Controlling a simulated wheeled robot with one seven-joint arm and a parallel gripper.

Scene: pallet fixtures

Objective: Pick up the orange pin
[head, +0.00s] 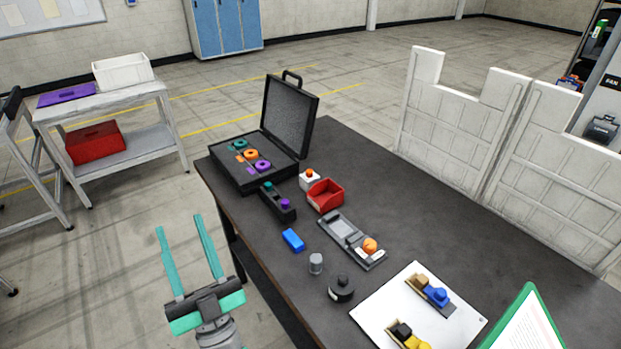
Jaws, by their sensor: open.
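A rounded orange piece (370,245), which looks like the orange pin, sits at the near right end of a long grey fixture (340,228) on the dark table. Its exact shape is too small to tell. A black block (279,206) holds a teal pin (268,186) and a purple pin (285,203), with no orange one visible between them. My gripper (179,224) has teal fingers spread apart and empty. It is over the floor left of the table's edge, well away from the orange piece.
An open black case (226,174) holds teal, orange and purple rings. A red bin (325,195), a white block with an orange top (309,180), a blue block (293,240), a grey cylinder (316,263) and a black knob (341,289) stand around the fixture.

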